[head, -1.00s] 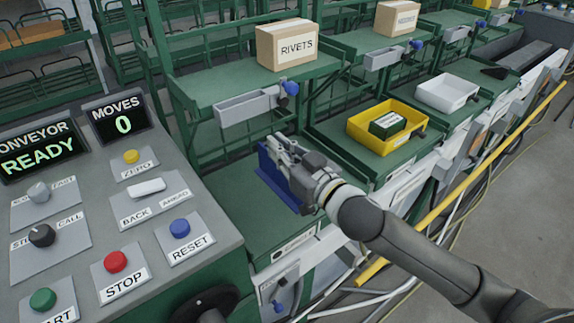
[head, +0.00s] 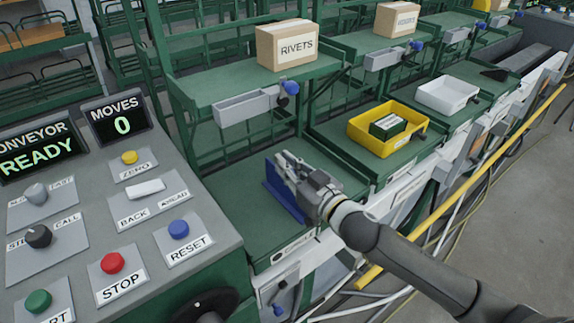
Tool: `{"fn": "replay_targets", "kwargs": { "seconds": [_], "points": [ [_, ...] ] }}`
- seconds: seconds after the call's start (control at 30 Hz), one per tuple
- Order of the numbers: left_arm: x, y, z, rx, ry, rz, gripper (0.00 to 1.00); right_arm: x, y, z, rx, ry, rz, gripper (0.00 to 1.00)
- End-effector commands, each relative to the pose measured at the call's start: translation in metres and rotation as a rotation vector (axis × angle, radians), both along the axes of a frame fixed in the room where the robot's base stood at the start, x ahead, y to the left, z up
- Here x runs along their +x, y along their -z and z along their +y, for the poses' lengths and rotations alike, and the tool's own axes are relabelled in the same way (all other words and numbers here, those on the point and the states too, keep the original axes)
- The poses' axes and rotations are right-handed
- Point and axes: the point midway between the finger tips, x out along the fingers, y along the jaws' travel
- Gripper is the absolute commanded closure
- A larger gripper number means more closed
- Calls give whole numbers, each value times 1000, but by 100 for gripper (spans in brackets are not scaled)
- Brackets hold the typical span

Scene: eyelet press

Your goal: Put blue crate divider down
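The blue crate divider (head: 283,195) is a thin blue panel on or just above the green shelf (head: 237,214) beside the control panel. My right gripper (head: 286,163) is over its upper edge, with the arm coming in from the lower right. The gripper body hides much of the divider's right side. The fingers appear to be around the divider, but their grip is not clearly visible. I cannot tell whether the divider's bottom edge touches the shelf. My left gripper is not in view.
A control panel (head: 90,230) with buttons stands at the left. A yellow bin (head: 362,139) holding a green box (head: 388,126) and a white bin (head: 447,94) sit on shelves to the right. A RIVETS box (head: 286,45) is on the upper shelf. Green shelf surface is free around the divider.

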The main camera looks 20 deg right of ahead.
Motion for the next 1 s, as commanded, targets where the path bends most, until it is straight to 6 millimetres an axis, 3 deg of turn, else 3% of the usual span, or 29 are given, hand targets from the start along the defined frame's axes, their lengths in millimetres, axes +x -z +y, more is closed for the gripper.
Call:
{"fn": "replay_targets", "kwargs": {
  "seconds": [0.03, 0.13, 0.53, 1.0],
  "points": [
    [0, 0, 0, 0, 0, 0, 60, 0, 0, 0, 0, 0, 0, 85],
    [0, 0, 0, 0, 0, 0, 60, 0, 0, 0, 0, 0, 0, 72],
    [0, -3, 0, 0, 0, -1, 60, -1, -4, -1, 0, 0, 0, 72],
    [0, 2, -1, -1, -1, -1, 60, -57, -1, -20, 0, -1, 3, 72]
  ]
}}
